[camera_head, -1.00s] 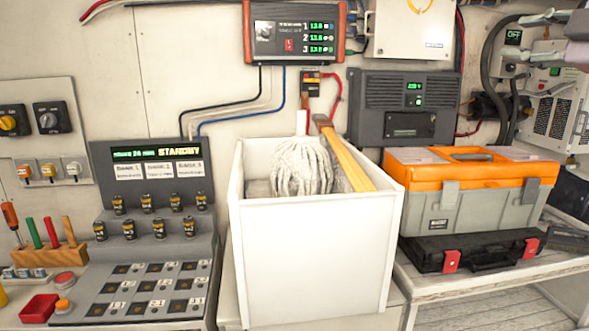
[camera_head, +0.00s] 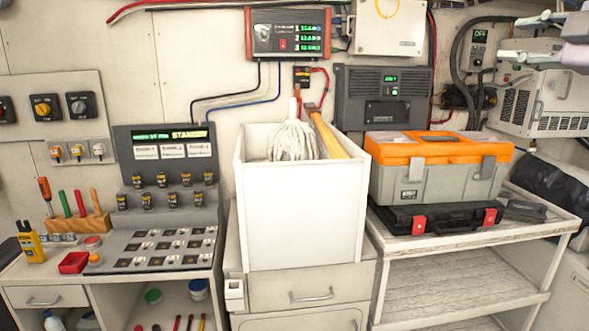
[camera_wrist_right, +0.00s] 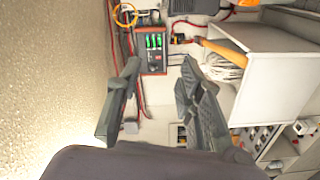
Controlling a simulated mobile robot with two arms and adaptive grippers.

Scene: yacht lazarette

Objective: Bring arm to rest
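My right gripper (camera_head: 510,38) shows at the upper right edge of the head view, in front of the wall equipment. In the right wrist view its two fingers (camera_wrist_right: 161,66) are spread apart with nothing between them. It is open and empty. Beyond the fingers, that view shows the red-framed display box (camera_wrist_right: 150,52) and the white bin, turned sideways. My left gripper is not in view.
A white bin (camera_head: 300,215) holding a mop head (camera_head: 293,142) stands on a drawer cabinet. An orange and grey toolbox (camera_head: 425,183) sits on a black case on the shelf unit to its right. A battery panel (camera_head: 165,245) stands left. A white vented unit (camera_head: 545,105) is near my right gripper.

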